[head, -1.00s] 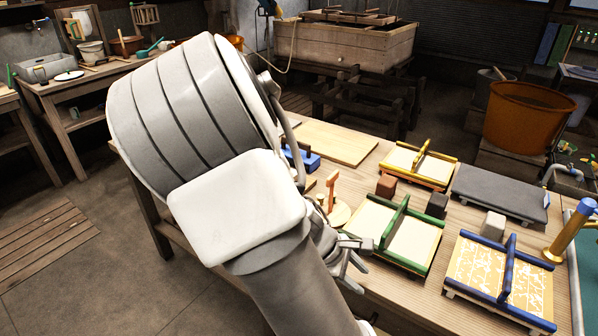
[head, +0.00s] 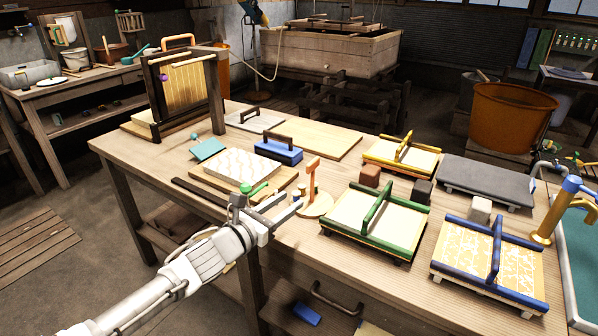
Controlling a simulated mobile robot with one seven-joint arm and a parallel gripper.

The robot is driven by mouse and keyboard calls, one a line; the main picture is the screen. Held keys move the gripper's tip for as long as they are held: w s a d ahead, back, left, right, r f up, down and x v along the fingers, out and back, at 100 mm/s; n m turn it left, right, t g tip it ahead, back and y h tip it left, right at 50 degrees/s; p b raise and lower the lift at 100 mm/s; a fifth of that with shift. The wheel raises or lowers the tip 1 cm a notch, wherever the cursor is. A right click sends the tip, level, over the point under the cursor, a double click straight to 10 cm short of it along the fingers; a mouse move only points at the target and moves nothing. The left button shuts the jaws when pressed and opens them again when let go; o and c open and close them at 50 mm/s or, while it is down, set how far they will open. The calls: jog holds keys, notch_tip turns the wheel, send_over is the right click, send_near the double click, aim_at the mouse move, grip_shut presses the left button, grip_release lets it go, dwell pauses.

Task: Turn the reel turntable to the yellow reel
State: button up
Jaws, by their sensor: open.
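A small round wooden stand (head: 318,209) with an orange upright (head: 311,178) sits near the middle of the table's front edge; it looks like the reel turntable. I cannot make out a yellow reel on it; small pale wooden pegs show at its left. My gripper (head: 289,204) is open and appears empty, at the table's front edge just left of the stand. Its fingers point right towards the stand; I cannot tell whether they touch it. A green knob (head: 254,189) shows just behind my gripper, which partly hides what lies below it.
Green-framed (head: 375,222), blue-framed (head: 491,262) and yellow-framed (head: 401,156) moulds lie at the right. A white patterned block (head: 241,166) and a blue-based handled block (head: 279,151) lie behind my gripper. An upright wooden frame (head: 187,84) stands at the left. Bare tabletop shows at front centre.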

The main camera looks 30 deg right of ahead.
jog(key=w+a+r+n+t, duration=0.1)
jog(key=w+a, duration=0.1)
jog(key=b, duration=0.5)
send_near(319, 159)
jog(key=x, duration=0.8)
jog(key=shift+w+a+f, duration=0.1)
jog(key=shift+w+f, duration=0.15)
jog(key=shift+f, duration=0.15)
grip_shut()
